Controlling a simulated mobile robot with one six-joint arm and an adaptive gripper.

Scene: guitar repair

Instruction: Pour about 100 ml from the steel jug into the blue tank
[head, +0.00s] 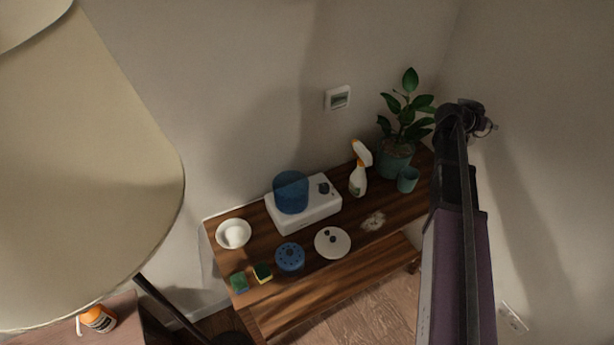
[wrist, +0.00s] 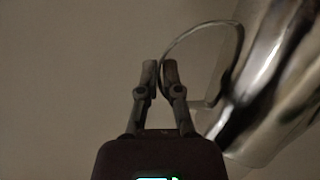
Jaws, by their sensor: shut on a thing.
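The blue tank (head: 291,194) is a translucent cylinder standing upright on a white base unit (head: 309,212) on the wooden table. In the wrist view, the shiny steel jug (wrist: 272,85) fills the right side and looks tilted. Its thin looped handle (wrist: 190,33) passes between my fingertips. My gripper (wrist: 160,72) is shut on that handle. In the head view, my arm reaches up the right side, and the jug cannot be made out there. The jug's mouth and contents are not visible.
A spray bottle (head: 358,172), potted plant (head: 396,160) and teal cup (head: 408,180) stand right of the tank. A blue perforated disc (head: 289,257), white lid (head: 332,250), white bowl (head: 234,234) and sponges (head: 262,273) lie in front and left. A lampshade (head: 90,170) fills the left.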

